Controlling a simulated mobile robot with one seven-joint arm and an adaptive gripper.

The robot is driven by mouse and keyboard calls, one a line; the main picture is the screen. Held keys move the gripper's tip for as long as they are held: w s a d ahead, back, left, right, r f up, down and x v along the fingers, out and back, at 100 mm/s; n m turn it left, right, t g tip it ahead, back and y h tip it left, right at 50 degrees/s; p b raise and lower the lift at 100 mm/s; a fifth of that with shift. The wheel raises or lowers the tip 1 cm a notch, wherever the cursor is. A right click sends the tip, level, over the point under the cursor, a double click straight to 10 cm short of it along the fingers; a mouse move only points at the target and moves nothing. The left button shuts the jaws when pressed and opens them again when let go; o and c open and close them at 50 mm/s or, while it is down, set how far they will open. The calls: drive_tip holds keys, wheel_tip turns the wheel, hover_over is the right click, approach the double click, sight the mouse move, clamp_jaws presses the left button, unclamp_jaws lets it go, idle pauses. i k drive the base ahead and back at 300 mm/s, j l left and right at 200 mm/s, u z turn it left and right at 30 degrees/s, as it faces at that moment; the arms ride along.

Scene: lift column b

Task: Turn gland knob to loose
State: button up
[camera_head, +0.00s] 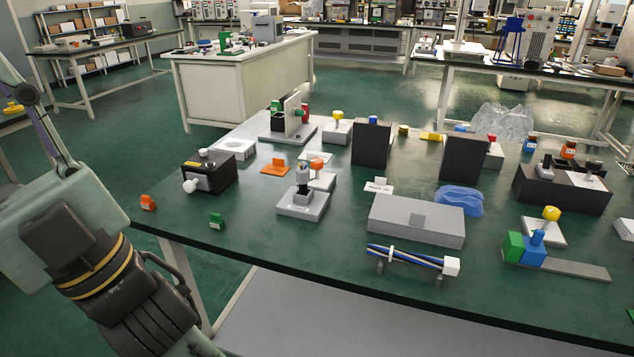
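No knob carries a readable gland label, so I cannot tell for sure which one is the gland knob. A black box (208,180) at the table's left has a round white knob (190,186) on its front and a small pale cap on top. A grey fixture (303,203) to its right holds an upright dark and grey fitting (303,182). A bundle of blue, white and black cables (405,257) near the front edge ends in a white block (452,266). My arm comes down along the left side of the picture, short of the table; my gripper is out of view.
The green table (330,240) is crowded. A grey box (417,220), dark upright panels (371,143), a blue bag (460,199) and a green-and-blue block (525,249) stand on it. Small orange (148,202) and green (216,220) tags lie front left. The front left strip is mostly clear.

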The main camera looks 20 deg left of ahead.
sight(316, 162)
drive_tip(key=j, duration=0.4)
drive_tip(key=k+j, duration=0.15)
drive_tip(key=j, duration=0.7)
drive_tip(key=i, duration=0.3)
